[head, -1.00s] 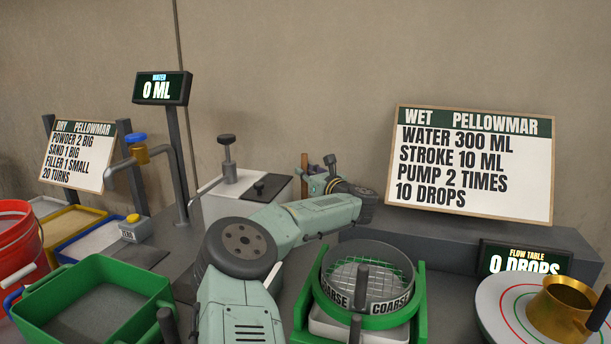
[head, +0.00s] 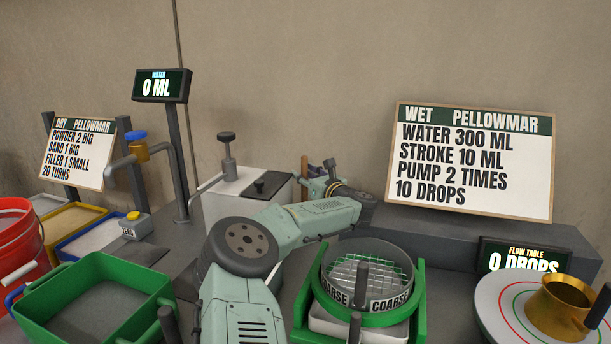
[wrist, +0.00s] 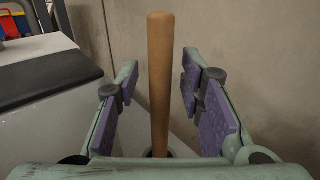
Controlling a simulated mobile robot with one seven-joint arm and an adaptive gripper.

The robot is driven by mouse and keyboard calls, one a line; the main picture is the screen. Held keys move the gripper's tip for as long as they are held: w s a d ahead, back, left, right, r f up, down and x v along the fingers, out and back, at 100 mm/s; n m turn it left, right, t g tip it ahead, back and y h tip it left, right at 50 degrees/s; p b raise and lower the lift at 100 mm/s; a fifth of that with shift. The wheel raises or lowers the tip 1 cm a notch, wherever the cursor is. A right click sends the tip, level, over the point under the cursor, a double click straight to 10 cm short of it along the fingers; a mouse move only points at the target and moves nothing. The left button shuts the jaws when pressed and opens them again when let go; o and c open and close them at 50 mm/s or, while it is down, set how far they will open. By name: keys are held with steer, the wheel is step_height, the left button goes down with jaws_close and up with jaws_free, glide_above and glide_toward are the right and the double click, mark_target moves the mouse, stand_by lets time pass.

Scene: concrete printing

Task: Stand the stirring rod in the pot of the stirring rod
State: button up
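The stirring rod (wrist: 160,80) is a plain wooden stick standing upright in the wrist view. It also shows as a short brown piece beside my gripper in the head view (head: 304,165). My gripper (wrist: 158,85) is open, with its purple-padded fingers on either side of the rod and a visible gap to each side. The rod's lower end goes down to a dark round rim (wrist: 171,154), mostly hidden by my gripper. I cannot tell for sure whether this is the rod's pot.
A white box with a pump (head: 240,205) stands left of my gripper. A coarse sieve (head: 368,275) on a green stand is in front, a green tray (head: 95,300) at left, and the flow table (head: 500,300) with a brass mould at right. The wall is close behind.

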steer(key=shift+r, duration=0.1)
steer(key=b+v, duration=0.4)
steer(key=v, duration=0.8)
steer(key=shift+b, duration=0.4)
